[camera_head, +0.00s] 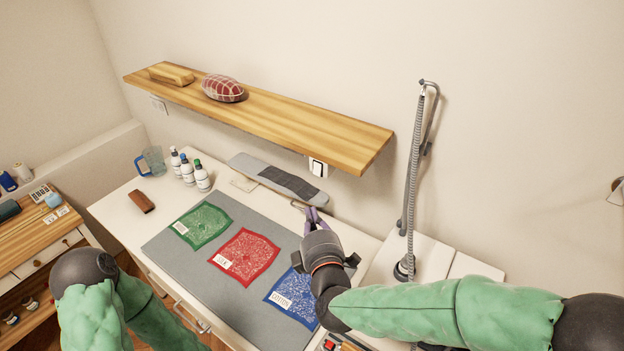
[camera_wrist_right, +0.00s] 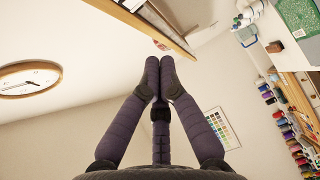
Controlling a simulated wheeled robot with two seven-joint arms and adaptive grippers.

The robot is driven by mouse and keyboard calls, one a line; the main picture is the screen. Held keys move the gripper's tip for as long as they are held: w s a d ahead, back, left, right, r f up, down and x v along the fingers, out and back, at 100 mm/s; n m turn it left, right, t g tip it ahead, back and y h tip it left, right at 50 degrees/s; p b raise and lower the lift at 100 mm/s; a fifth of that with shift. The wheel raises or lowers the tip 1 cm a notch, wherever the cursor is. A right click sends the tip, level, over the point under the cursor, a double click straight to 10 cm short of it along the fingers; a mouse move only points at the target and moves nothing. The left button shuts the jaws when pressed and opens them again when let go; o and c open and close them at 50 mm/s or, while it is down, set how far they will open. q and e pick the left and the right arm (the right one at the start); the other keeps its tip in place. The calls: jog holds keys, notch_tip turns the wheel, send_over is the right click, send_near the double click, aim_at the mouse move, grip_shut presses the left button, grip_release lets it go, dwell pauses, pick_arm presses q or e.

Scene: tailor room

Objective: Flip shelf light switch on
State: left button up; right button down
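The light switch (camera_head: 317,167) is a small white plate with a dark-edged rocker on the wall, just under the right end of the wooden shelf (camera_head: 290,119). Whether it is on or off is too small to tell. My right gripper (camera_head: 311,216) is below the switch, over the back of the table, apart from it and pointing up. In the right wrist view its purple fingers (camera_wrist_right: 159,68) meet at the tips with nothing between them, and the shelf (camera_wrist_right: 150,22) shows above them. My left arm is at the lower left, with its gripper out of view.
The table (camera_head: 120,205) holds a grey mat (camera_head: 180,255) with green, red and blue cloths, bottles (camera_head: 187,170), a jug (camera_head: 153,161) and an ironing sleeve board (camera_head: 280,180). A grey hose stand (camera_head: 410,180) rises right of the shelf.

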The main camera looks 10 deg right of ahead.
send_near(317, 169)
jog(key=w+a+f, duration=0.2)
jog(key=w+a, duration=0.2)
jog(key=a, duration=0.1)
jog(key=shift+w+d+f+b, duration=0.15)
jog(key=shift+w+d+b, duration=0.05)
jog(key=shift+w+d, duration=0.55)
jog(key=shift+w+d+f+b, duration=0.15)
jog(key=shift+w+d+b, duration=0.05)
jog(key=shift+w+d, duration=0.55)
jog(key=shift+s+d, duration=0.1)
jog(key=shift+w+d+f+n+t+b, duration=0.15)
jog(key=shift+w+d+n+t+b, duration=0.15)
jog(key=shift+b, duration=0.55)
